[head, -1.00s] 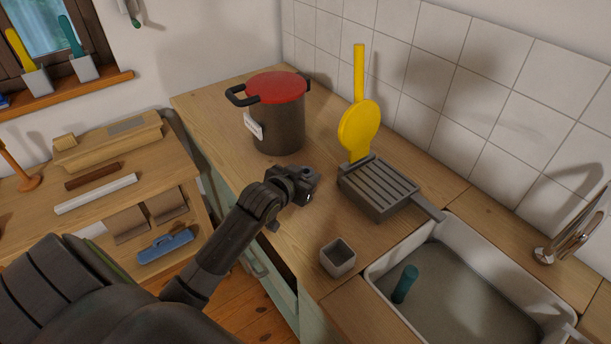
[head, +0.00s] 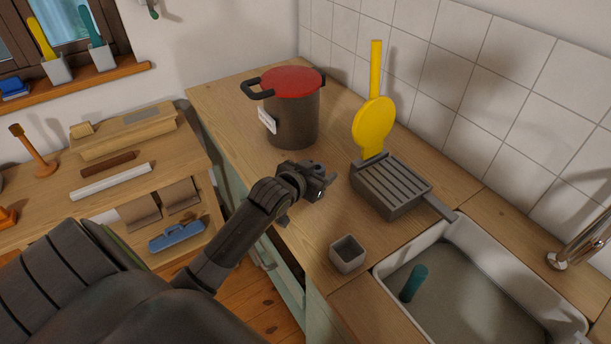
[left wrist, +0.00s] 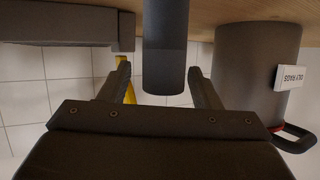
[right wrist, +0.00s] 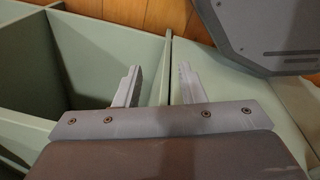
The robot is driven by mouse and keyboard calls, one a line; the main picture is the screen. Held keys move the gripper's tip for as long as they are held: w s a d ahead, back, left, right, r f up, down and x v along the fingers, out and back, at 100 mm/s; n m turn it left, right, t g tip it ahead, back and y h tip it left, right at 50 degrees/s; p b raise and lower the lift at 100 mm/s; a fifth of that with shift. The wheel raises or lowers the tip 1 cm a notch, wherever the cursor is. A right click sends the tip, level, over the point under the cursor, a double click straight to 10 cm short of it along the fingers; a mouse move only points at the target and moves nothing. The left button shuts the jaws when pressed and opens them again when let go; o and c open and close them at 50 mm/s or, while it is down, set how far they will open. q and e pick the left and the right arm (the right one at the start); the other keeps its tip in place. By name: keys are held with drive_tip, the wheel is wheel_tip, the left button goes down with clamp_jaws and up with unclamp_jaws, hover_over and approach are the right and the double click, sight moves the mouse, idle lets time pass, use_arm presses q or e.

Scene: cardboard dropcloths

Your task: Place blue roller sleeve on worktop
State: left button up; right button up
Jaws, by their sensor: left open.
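My left gripper (head: 322,184) is low over the wooden worktop (head: 222,108), between the pot and the grill pan. In the left wrist view (left wrist: 165,88) its fingers are open, one on each side of a dark slate cylinder (left wrist: 165,45). The cylinder stands against the worktop, with a gap to each finger. It looks more grey-blue than blue, and I cannot tell for certain that it is the roller sleeve. In the head view my gripper mostly hides it. My right gripper (right wrist: 157,78) is open and empty in its wrist view, above pale green cabinet panels.
A dark pot with red lid (head: 292,118) stands behind my left gripper; a ridged grill pan (head: 390,188) and yellow paddle (head: 373,125) are to its right. A grey cup (head: 347,256) stands in front. The sink (head: 452,285) holds a teal cylinder (head: 414,283).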

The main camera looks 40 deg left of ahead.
use_arm(q)
drive_tip(key=v, duration=1.1)
drive_tip(key=shift+s, duration=0.25)
drive_tip(key=shift+r, duration=0.1)
